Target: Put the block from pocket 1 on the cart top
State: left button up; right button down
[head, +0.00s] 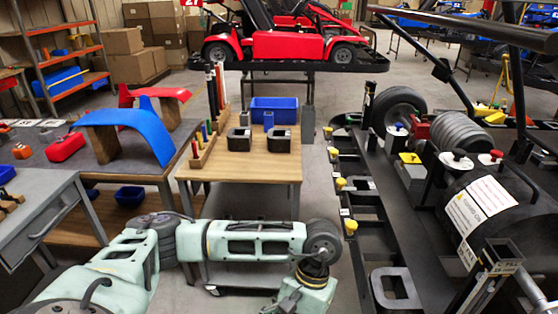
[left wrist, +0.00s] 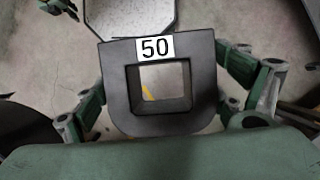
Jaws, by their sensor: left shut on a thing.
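In the left wrist view, my left gripper (left wrist: 160,78) is shut on a dark grey block (left wrist: 118,90) with a square hole and a white label reading 50. One green finger lies along each side of it. In the head view my left arm crosses the lower middle, and its gripper and the held block are out of the picture. The cart top (head: 220,176) is a light wooden surface in the middle. Two dark blocks (head: 239,139) (head: 279,140) with holes lie near its centre. My right gripper is not seen clearly in either view.
A blue bin (head: 275,107) and a rack of coloured pegs (head: 204,146) occupy the back and left of the cart top. Its front strip is clear. A kart frame (head: 364,229) stands at the right, with a grey holed block (head: 396,290) low on it. A bench (head: 105,168) stands left.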

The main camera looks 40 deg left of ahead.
aim_at(235, 166)
jog(key=i+j, duration=0.1)
jog(key=j, duration=1.4)
jog(key=i, duration=0.05)
